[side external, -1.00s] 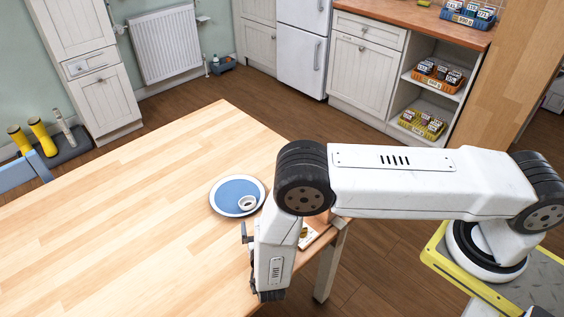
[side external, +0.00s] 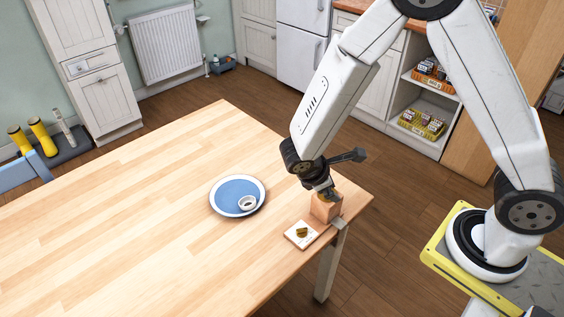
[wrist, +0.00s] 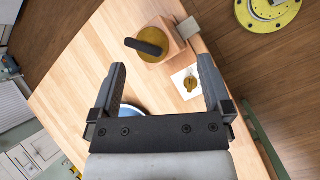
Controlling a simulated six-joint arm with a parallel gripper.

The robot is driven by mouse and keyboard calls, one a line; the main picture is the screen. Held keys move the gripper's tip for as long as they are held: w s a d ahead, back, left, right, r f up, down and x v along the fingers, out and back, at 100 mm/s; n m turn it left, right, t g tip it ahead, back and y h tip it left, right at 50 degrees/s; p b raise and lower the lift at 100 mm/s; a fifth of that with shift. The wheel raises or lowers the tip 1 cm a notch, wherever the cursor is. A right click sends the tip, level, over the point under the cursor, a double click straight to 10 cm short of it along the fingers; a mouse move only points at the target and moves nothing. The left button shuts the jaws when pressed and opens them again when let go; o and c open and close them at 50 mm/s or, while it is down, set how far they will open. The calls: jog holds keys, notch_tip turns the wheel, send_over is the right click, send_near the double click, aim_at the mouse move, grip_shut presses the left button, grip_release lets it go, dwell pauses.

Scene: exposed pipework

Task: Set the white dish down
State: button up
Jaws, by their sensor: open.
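A small white dish (side external: 247,203) sits on the blue plate (side external: 229,191) with a white rim, towards its right side, on the wooden table. In the wrist view part of the blue plate (wrist: 130,111) shows behind my left finger; the dish is hidden there. My gripper (wrist: 160,80) is open, with nothing between its fingers. In the side view my gripper (side external: 325,190) is above a wooden block (side external: 326,208) near the table's right corner, right of the plate and apart from the dish.
The wooden block (wrist: 160,42) has a brass disc and dark handle on top. A white tile (side external: 301,235) with a small brass piece lies beside it near the table edge. The table's left and middle are clear.

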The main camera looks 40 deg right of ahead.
jog(key=s+d+r+m+t+y, duration=0.1)
jog(key=s+r+m+t+y, duration=0.2)
jog(key=r+m+y, duration=0.4)
notch_tip(320, 180, up, 2)
jog(key=s+m, duration=0.1)
jog(key=m, duration=0.3)
jog(key=shift+s+d+m, duration=0.2)
jog(key=shift+s+m, duration=0.1)
jog(key=shift+m, duration=0.1)
jog(key=shift+c, duration=1.4)
